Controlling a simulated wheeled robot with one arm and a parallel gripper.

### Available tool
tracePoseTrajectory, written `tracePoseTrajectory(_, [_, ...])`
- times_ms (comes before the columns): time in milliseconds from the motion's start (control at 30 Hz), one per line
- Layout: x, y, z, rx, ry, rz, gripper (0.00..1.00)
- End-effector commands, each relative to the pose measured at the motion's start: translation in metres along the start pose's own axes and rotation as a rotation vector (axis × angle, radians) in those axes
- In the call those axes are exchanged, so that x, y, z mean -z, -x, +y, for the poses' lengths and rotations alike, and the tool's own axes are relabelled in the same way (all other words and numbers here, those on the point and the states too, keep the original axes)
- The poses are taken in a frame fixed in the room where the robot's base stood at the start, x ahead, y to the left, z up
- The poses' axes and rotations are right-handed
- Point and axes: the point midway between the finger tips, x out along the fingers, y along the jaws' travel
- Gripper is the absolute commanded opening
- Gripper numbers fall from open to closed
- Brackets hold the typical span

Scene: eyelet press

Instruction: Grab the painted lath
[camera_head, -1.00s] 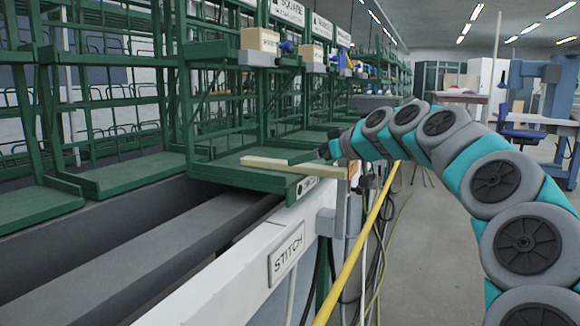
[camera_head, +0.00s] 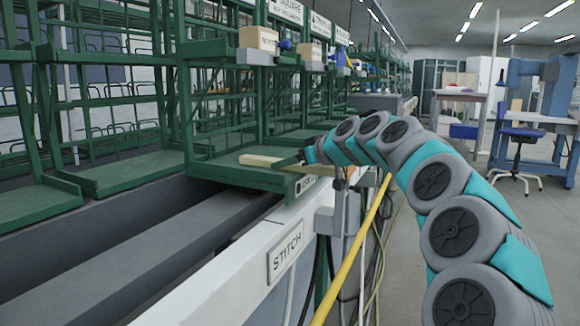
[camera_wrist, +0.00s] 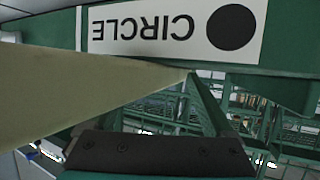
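The painted lath (camera_head: 262,161) is a long, pale cream bar. In the wrist view the lath (camera_wrist: 75,95) is large and close, running from the left edge to a point near the middle. My gripper (camera_head: 297,160) is at the lath, seen small and side-on; contact is not clear. In the wrist view only a dark bolted part of my gripper (camera_wrist: 160,152) shows along the bottom, and its fingertips cannot be made out.
A CIRCLE sign (camera_wrist: 170,30) appears upside down in the wrist view. Green racks stand behind the shelf. A white rail with a STITCH plate (camera_head: 286,252) runs in front, with a yellow pole (camera_head: 352,250) and cables beside it. Floor at right is open, with a blue stool (camera_head: 522,135).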

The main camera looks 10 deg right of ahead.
Motion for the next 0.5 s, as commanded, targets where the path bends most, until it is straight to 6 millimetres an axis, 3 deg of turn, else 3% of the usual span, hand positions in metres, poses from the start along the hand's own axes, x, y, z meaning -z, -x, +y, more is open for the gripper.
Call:
tracePoseTrajectory(67, [0.0000,0.0000,-0.0001,0.000,0.000,0.000,0.78])
tracePoseTrajectory(500, [-0.0004,-0.0003,-0.0001,0.000,0.000,-0.001,0.28])
